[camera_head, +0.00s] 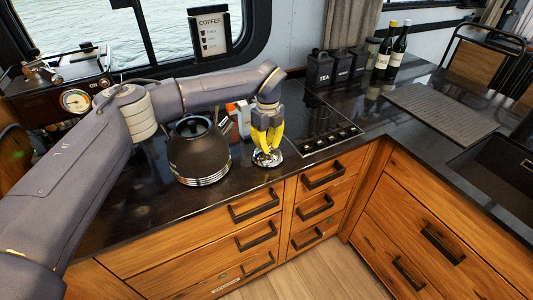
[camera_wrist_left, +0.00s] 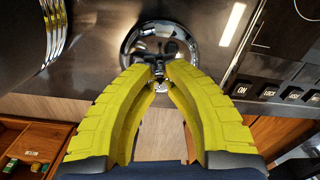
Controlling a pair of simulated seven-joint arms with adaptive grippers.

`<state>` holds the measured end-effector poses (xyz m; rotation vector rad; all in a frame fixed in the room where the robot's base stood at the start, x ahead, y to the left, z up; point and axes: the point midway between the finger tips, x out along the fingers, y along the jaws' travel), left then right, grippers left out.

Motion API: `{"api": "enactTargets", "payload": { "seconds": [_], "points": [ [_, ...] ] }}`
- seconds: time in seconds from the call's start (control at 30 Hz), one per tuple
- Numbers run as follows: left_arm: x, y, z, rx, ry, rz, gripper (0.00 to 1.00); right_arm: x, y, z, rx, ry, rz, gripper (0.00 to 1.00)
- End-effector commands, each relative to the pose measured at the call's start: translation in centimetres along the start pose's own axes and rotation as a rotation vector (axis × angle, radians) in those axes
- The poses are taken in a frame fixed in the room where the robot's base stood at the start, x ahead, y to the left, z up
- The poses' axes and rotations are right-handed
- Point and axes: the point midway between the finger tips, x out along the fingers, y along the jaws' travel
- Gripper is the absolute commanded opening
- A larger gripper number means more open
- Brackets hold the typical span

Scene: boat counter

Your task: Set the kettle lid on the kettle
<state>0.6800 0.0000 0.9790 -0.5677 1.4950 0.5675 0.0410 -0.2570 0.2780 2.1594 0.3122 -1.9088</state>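The dark round kettle (camera_head: 198,152) stands upright on the black counter, with ribbed silver bands near its base. Part of it shows at the upper left in the left wrist view (camera_wrist_left: 20,35). The shiny silver kettle lid (camera_head: 267,158) is on the counter to the right of the kettle, near the front edge. My left gripper (camera_head: 267,148) points down over it. In the left wrist view its yellow fingertips (camera_wrist_left: 160,72) close in on the small knob at the middle of the lid (camera_wrist_left: 132,45). My right gripper is not in view.
A hob panel with knobs (camera_head: 330,139) lies right of the lid. A white and orange object (camera_head: 242,118) stands behind my gripper. Black canisters (camera_head: 319,70), bottles (camera_head: 397,50) and a ribbed mat (camera_head: 440,112) are further right. A gauge (camera_head: 75,100) is at the left.

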Motion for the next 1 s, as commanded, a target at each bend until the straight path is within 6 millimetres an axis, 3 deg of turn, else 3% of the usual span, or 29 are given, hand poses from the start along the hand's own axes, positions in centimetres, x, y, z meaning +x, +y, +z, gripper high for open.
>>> {"api": "enactTargets", "payload": {
  "seconds": [0.47, 1.0],
  "points": [
    [-0.5, 0.0, 0.0, 0.0, 0.0, 0.0, 0.0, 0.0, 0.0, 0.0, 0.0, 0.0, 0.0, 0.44],
    [-3.1, 0.0, 0.0, 0.0, -0.001, -0.001, 0.0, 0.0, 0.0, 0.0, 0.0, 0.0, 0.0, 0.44]
  ]
}}
